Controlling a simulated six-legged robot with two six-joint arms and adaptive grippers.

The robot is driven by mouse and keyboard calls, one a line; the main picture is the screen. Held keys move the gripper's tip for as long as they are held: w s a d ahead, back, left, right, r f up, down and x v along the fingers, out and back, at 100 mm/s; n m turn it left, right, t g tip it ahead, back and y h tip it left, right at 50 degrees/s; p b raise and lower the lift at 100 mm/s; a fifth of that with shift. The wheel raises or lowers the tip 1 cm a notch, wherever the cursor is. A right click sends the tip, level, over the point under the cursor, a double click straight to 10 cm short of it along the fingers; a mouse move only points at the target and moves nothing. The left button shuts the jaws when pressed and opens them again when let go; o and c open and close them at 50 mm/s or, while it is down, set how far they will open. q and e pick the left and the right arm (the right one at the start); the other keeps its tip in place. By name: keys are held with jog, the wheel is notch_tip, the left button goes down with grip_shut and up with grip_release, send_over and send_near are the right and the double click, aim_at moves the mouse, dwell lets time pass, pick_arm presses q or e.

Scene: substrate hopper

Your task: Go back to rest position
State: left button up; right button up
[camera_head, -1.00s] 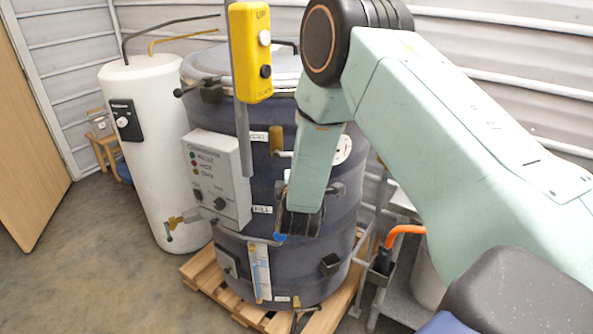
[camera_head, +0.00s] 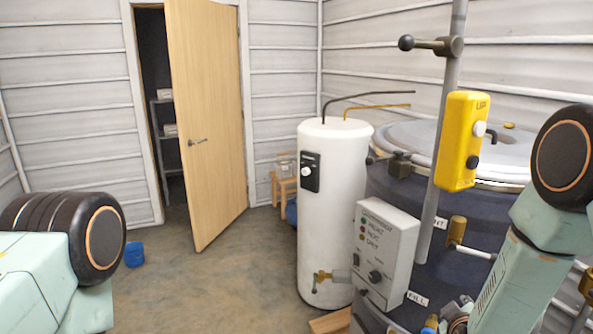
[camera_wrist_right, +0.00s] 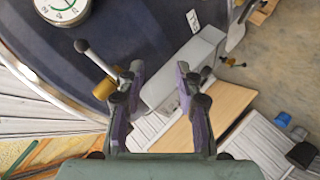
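My right gripper (camera_wrist_right: 158,98) is open in the right wrist view, its two purple-sided fingers apart with nothing held between them. Beyond the fingers are the grey control box (camera_wrist_right: 182,72) and the dark wall of the hopper (camera_wrist_right: 150,25). In the head view my right arm is at the right edge, in front of the hopper (camera_head: 400,185); its gripper end is low and mostly cut off. My left arm shows at the lower left of the head view, but its gripper is out of frame.
A yellow pendant (camera_head: 460,140) hangs on a grey pole beside the hopper. The control box (camera_head: 385,250) juts from the hopper. A white tank (camera_head: 335,215) stands left of it. A wooden door (camera_head: 210,120) is ajar. A blue bucket (camera_head: 134,253) sits on the otherwise open floor.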

jog(key=s+a+f+m+g+y+b, duration=0.1)
jog(key=s+f+b, duration=0.5)
jog(key=s+f, duration=0.6)
jog(key=s+a+f+m+g+y+b, duration=0.2)
jog(key=s+a+f+g+b, duration=0.4)
jog(key=s+f, duration=0.6)
jog(key=s+a+f+m+g+y+b, duration=0.2)
jog(key=s+a+f+g+b, duration=0.2)
jog(key=s+f+b, duration=0.4)
jog(key=s+a+f, duration=0.1)
jog(key=s+f, duration=0.3)
jog(key=s, duration=0.1)
jog(key=shift+s+f+m, duration=0.15)
jog(key=shift+s+m, duration=0.1)
jog(key=shift+m, duration=0.05)
